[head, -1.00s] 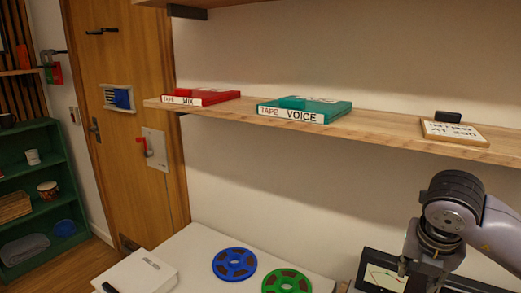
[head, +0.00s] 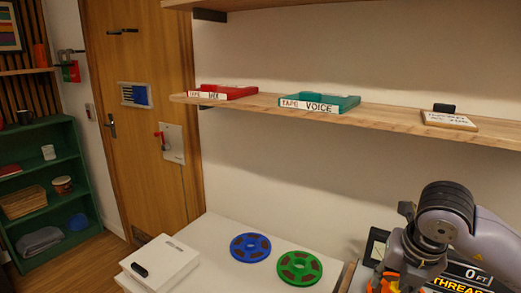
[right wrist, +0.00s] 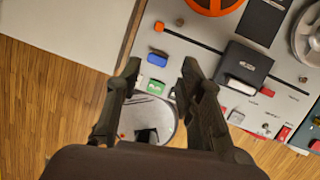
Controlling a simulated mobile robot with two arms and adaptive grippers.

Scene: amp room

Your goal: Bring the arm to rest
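My right arm (head: 445,225) comes in at the lower right of the head view, over the equipment there. My right gripper (right wrist: 161,68) shows in the right wrist view with its two fingers apart and nothing between them. It hangs above the front part of a grey tape machine (right wrist: 225,85) with coloured buttons. The gap between the fingers lies over a blue button (right wrist: 157,55) and a green button (right wrist: 157,87); the height above them is hard to tell. My left gripper is in neither view.
A white table holds a blue reel (head: 250,247), a green reel (head: 299,268) and a white box (head: 160,262). A wall shelf (head: 385,116) carries red and teal tape boxes. A screen (head: 470,275) reads "0 FT". Wooden floor (right wrist: 50,110) lies left of the machine.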

